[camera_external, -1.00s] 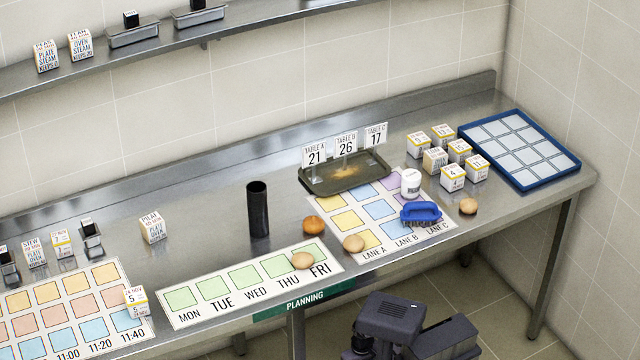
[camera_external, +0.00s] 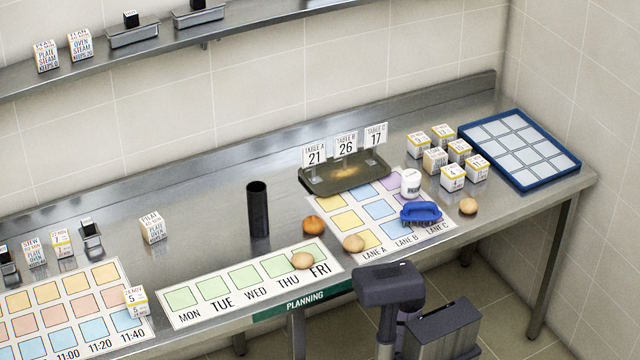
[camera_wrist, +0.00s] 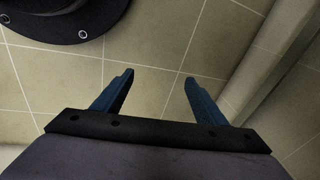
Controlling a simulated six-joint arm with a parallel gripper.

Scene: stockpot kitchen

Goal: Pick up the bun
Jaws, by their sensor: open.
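Three tan, round bun-like things lie on the steel counter. One bun (camera_external: 303,260) is on the weekday card by FRI, a second bun (camera_external: 353,243) is at the front left of the lane card, and a third bun (camera_external: 468,206) is right of that card on bare steel. I cannot tell which one the task names. My gripper (camera_wrist: 158,88) is open in the wrist view, with two blue fingers spread and only floor tiles between them. In the external view my arm stands in front of the counter's front edge; its fingertips cannot be made out there.
An orange round fruit (camera_external: 313,224) and a black cylinder (camera_external: 258,209) stand left of the lane card (camera_external: 330,205). A blue clip-like object (camera_external: 421,212) and white jar (camera_external: 411,182) are on it. Behind are a dark tray (camera_external: 320,184), several label cubes (camera_external: 453,177) and a blue-rimmed tray (camera_external: 548,180).

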